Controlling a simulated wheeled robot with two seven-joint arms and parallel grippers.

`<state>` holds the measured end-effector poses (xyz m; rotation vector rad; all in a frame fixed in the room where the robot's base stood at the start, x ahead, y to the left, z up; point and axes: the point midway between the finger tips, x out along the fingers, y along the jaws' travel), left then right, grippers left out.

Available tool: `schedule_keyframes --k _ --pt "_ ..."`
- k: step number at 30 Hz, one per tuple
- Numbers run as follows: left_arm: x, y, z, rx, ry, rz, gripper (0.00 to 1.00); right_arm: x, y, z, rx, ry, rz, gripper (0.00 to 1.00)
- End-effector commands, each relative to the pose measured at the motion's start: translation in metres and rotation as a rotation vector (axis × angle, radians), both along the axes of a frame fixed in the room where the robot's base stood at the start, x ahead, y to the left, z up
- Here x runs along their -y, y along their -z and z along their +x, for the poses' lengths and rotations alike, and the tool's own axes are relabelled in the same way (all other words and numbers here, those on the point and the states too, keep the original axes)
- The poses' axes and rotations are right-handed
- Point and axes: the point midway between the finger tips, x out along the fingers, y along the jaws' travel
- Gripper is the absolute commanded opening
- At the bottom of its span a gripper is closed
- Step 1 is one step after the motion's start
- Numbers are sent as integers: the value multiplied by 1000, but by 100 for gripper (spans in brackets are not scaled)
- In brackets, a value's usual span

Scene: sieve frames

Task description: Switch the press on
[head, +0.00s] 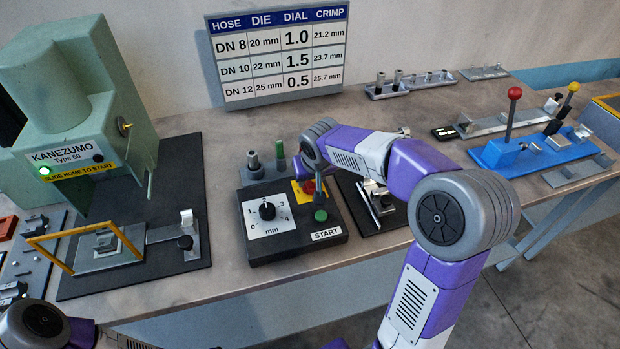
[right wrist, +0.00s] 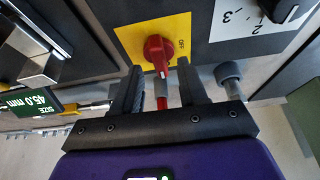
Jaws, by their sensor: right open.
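The press (head: 60,100) is a green machine labelled KANEZUMO at the left, with a lit green lamp (head: 44,170) on its front. The black control box (head: 262,248) has a dial (head: 267,210), a green START button (head: 320,215) and a red rotary switch on a yellow plate. In the right wrist view the red switch (right wrist: 156,47) shows clearly, with OFF printed beside it on the yellow plate (right wrist: 128,40). My right gripper (right wrist: 160,76) is open, its fingertips on either side of the switch's lower part; contact cannot be told. My left gripper is out of view.
A settings chart (head: 278,50) stands behind the box. A yellow-framed slide guard (head: 85,240) lies before the press. Small upright tools (head: 254,165) stand behind the box. A blue fixture (head: 540,150) with red and yellow knobbed levers is at the right. Bench front edge is clear.

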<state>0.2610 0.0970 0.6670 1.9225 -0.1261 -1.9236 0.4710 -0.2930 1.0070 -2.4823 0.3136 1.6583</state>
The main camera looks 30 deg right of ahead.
Motion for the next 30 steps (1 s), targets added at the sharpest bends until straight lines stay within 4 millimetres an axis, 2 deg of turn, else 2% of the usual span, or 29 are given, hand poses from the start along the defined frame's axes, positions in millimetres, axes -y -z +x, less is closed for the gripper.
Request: schedule_keyframes --k 1,3,9,30 --pt "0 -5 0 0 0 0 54 -1 -13 -3 5 -1 1 43" --pt "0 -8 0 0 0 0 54 -2 -24 -8 4 0 1 43" --pt "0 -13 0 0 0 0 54 -4 -46 -18 2 1 1 43" --pt "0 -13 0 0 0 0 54 -5 -50 -20 0 1 0 43"
